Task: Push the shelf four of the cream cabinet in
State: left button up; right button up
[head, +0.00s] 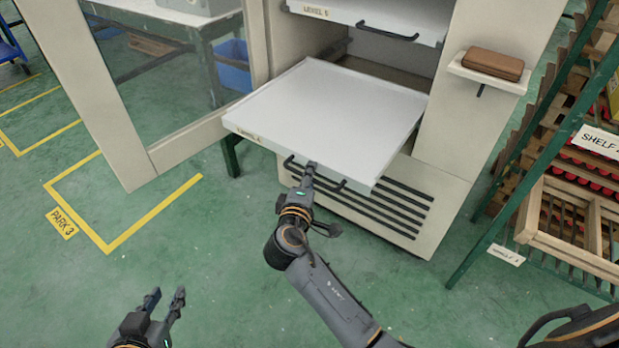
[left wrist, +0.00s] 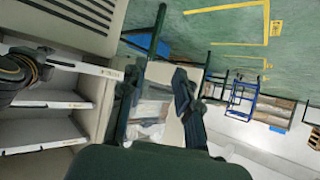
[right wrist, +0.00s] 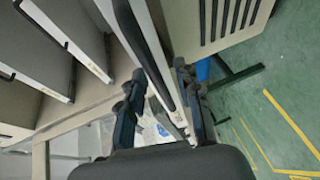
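The cream cabinet (head: 455,110) stands open. One white shelf (head: 335,105) is pulled well out; its front label seems to read Level 4, though it is small. A dark bar handle (head: 325,176) runs along its front edge. My right gripper (head: 310,172) is at this handle; in the right wrist view its fingers (right wrist: 157,95) stand apart, with the shelf's front edge and handle (right wrist: 145,50) between them. Whether they touch is unclear. My left gripper (head: 165,302) is open and empty, low over the floor, away from the cabinet; its parted fingers show in the left wrist view (left wrist: 155,88).
Another shelf (head: 370,18) is above the pulled-out one. The glass cabinet door (head: 165,75) stands open at left. A side ledge (head: 487,74) holds a brown case (head: 493,64). A green rack (head: 545,160) with crates stands at right. The marked floor (head: 120,205) at left is clear.

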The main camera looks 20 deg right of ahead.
aim_at(372, 111)
jog(key=shift+c, duration=0.4)
grip_shut()
